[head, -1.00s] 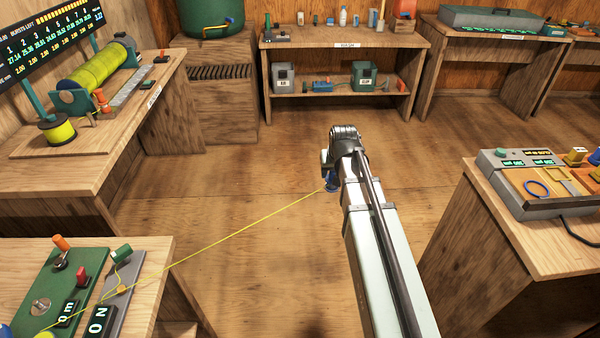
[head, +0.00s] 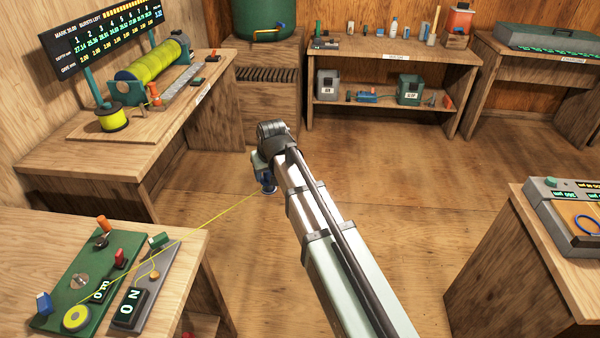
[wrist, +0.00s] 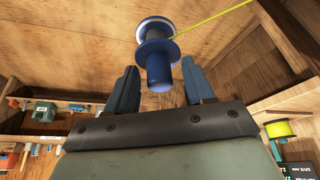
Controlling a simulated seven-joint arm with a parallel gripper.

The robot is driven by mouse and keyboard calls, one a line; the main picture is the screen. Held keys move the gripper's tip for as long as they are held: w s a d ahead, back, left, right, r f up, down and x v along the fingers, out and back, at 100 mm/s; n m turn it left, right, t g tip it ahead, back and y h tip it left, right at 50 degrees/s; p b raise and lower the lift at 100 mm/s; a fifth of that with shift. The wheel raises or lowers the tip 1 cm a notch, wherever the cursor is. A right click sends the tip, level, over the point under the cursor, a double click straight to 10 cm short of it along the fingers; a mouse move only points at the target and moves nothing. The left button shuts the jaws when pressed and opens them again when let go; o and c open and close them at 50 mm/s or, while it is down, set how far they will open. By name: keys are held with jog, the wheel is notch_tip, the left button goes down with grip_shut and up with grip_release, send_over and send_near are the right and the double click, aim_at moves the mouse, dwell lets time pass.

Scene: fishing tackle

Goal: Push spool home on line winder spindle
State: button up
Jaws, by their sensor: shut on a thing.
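A blue spool (wrist: 155,58) with a pale-edged flange sits between the fingers of my gripper (wrist: 160,82), which is shut on it. In the head view the spool (head: 268,188) shows small at the arm's end, held above the floor. A taut yellow line (head: 215,217) runs from it to a green winder board (head: 117,254) on the near left bench. That board carries a silver round part (head: 80,282), a yellow spool (head: 77,317), an orange-topped knob and a red one. I cannot tell which part is the spindle. My fingertips are mostly hidden in the head view.
A grey box with a lit readout (head: 129,306) lies beside the board. The back left bench (head: 100,165) holds a large yellow reel (head: 155,60) and a display. A right bench (head: 535,270) holds a grey console. Open floor lies between the benches.

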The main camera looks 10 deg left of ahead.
jog(key=s+a+r+n, duration=0.1)
jog(key=s+a, duration=0.2)
jog(key=a, duration=0.4)
jog(key=s+a+r+n, duration=0.1)
jog(key=s+a+n, duration=0.15)
jog(key=a, duration=0.45)
notch_tip(320, 180, up, 7)
jog(key=n+g+y, duration=0.2)
jog(key=n+g, duration=0.1)
jog(key=n, duration=0.3)
send_over(75, 275)
jog(key=shift+f, duration=0.15)
jog(key=shift+f, duration=0.15)
jog(key=shift+f, duration=2.75)
jog(key=shift+f, duration=1.85)
jog(key=o, duration=1.1)
